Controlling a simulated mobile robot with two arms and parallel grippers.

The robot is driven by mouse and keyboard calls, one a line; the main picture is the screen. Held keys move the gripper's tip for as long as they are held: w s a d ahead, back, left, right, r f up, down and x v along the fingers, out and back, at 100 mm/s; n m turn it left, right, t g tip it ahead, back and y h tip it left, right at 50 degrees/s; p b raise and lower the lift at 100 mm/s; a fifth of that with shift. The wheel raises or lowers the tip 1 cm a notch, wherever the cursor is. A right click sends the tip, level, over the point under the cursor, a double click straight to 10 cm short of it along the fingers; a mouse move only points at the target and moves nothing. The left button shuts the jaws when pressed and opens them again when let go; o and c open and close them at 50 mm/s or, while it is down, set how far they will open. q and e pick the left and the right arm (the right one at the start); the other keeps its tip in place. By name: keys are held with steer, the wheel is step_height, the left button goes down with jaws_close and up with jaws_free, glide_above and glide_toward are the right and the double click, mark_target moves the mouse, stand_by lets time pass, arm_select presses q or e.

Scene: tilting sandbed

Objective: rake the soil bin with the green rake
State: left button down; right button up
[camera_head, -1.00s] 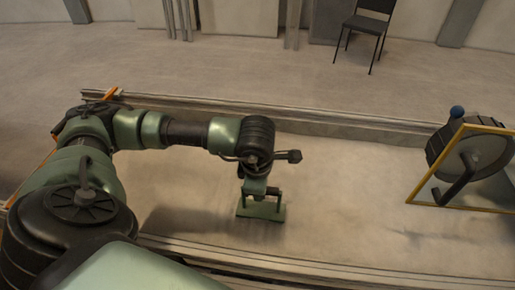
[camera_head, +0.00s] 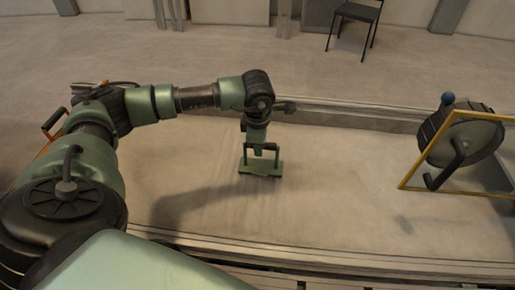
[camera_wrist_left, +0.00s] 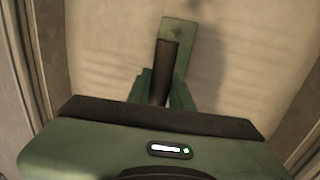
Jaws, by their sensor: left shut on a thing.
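The soil bin (camera_head: 335,205) is a long, pale, sandy bed with low rims that runs across the head view. The green rake (camera_head: 262,168) has a flat green head and a dark handle, and it is down at the soil's surface in the middle-left of the bin. Whether its underside touches the soil is hidden. My left gripper (camera_head: 261,147) is above the rake head, shut on the rake's handle. In the left wrist view, the fingers (camera_wrist_left: 162,95) close around the dark handle, with the green rake head (camera_wrist_left: 178,38) beyond. My right gripper is not in view.
The soil between the rake and the drum is open. A black chair (camera_head: 355,22) stands on the floor behind.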

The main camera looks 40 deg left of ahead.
arm_select(q)
steer(key=shift+w+a+b, duration=2.7)
steer(key=shift+w+a, duration=1.05)
steer(key=shift+w, duration=3.1)
step_height(320, 180, up, 12)
steer(key=p, duration=0.8)
steer(key=shift+f, duration=0.2)
steer(key=shift+a, duration=0.1)
